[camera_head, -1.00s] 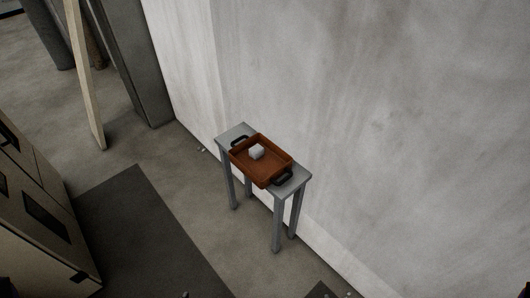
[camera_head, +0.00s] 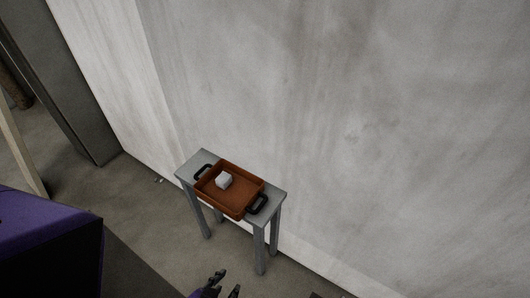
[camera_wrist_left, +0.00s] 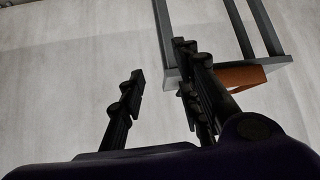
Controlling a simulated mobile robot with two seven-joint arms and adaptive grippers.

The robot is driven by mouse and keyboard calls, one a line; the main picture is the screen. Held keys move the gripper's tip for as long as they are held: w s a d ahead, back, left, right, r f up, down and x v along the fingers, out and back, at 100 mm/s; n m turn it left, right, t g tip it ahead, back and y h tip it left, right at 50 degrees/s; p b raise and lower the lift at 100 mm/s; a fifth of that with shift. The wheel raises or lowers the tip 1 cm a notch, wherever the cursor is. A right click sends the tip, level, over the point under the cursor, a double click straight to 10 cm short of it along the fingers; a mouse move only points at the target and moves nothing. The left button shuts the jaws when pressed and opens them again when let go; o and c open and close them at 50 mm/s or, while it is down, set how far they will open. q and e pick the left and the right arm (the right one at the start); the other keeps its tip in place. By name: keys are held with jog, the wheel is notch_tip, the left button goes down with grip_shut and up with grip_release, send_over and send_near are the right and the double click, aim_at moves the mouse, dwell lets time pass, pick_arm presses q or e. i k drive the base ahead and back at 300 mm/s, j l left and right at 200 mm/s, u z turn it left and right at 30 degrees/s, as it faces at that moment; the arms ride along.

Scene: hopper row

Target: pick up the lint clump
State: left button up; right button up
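A small whitish-grey block-like lump (camera_head: 224,180), which I take to be the lint clump, lies in a brown tray (camera_head: 238,208) with black handles. The tray rests on a narrow grey stand (camera_head: 272,197) against the wall. My left gripper (camera_head: 222,284) shows at the bottom edge of the head view, in front of the stand and apart from it. In the left wrist view my left gripper (camera_wrist_left: 160,66) is open and empty, its fingers apart. There part of the brown tray (camera_wrist_left: 240,77) and the stand (camera_wrist_left: 174,20) show behind the right finger; the lump does not show. My right gripper is not in view.
A pale stained wall (camera_head: 380,130) stands right behind the stand. A dark grey column (camera_head: 62,85) and a leaning board (camera_head: 18,150) are at the left. The floor (camera_head: 150,215) left of the stand looks clear apart from small bits by the wall.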

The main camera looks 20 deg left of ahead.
aim_at(224, 180)
jog(key=i+j+z, duration=0.1)
jog(key=j, duration=0.25)
jog(key=i+j+z, duration=0.15)
jog(key=j, duration=0.2)
jog(key=j+z, duration=0.1)
jog(key=j, duration=0.25)
jog(key=i+j, duration=0.1)
jog(key=j, duration=0.7)
jog(key=i+z, duration=0.05)
